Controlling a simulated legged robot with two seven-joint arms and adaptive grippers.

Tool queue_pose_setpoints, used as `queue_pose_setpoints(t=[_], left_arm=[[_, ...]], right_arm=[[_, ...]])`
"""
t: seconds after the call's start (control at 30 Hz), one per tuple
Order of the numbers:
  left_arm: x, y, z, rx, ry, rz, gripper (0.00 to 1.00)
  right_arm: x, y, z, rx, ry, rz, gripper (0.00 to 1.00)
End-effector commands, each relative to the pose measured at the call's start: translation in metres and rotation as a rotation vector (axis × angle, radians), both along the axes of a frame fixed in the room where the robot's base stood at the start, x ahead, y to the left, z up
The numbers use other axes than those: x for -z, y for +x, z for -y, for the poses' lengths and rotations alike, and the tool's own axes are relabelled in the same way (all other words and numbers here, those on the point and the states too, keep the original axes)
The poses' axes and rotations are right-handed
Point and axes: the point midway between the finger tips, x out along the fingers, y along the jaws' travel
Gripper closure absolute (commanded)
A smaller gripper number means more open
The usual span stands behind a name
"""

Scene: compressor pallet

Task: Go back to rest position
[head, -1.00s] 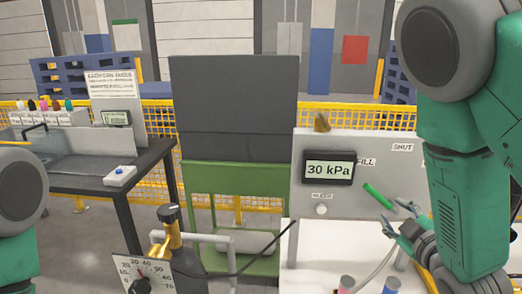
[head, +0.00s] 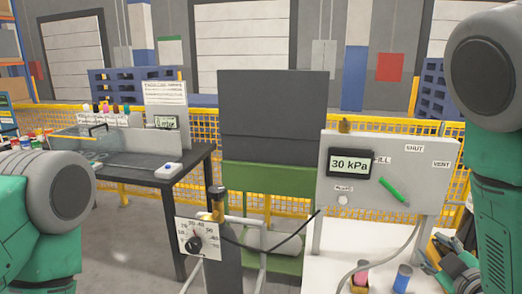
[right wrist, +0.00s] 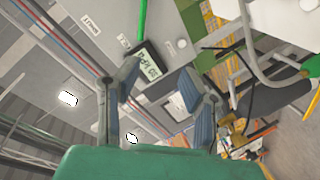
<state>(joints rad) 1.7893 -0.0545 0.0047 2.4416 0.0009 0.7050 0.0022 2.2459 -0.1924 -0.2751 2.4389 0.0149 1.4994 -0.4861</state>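My right gripper (head: 434,255) is at the lower right of the head view, in front of and below the grey panel (head: 435,165). In the right wrist view its two fingers (right wrist: 158,72) stand apart with nothing between them. The panel carries a display reading 30 kPa (head: 350,163) and a green handle (head: 393,190), tilted down to the right below the FILL label. The gripper is apart from the handle. My left arm shows at the lower left of the head view, but its gripper is out of view.
A dark-topped bench (head: 135,172) stands at the left. A dial gauge (head: 200,238) sits by a dark cylinder in front of the green stand (head: 268,185).

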Motion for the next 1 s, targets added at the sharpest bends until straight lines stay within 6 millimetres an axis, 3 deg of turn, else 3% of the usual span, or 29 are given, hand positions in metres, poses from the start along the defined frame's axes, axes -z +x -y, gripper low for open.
queue_pose_setpoints(t=[0.33,0.57,0.67,0.8,0.9,1.0], left_arm=[[0.017,0.001,0.0,0.0,0.0,0.002,0.44],[0.035,0.001,0.0,0.0,0.0,0.001,0.44],[0.047,0.001,0.0,0.0,0.0,0.001,0.44],[0.065,0.001,0.0,0.0,0.0,0.001,0.44],[0.074,0.001,0.0,0.0,0.0,0.001,0.44],[0.08,0.001,0.0,0.0,0.0,0.001,0.44]], right_arm=[[0.086,-0.027,-0.008,0.055,0.133,-0.205,0.64],[0.179,-0.072,-0.02,0.14,0.277,-0.448,0.64],[0.236,-0.111,-0.03,0.211,0.367,-0.615,0.64],[0.307,-0.18,-0.05,0.337,0.489,-0.865,0.64],[0.34,-0.225,-0.063,0.421,0.549,-1.011,0.64],[0.358,-0.257,-0.072,0.486,0.586,-1.115,0.64]])
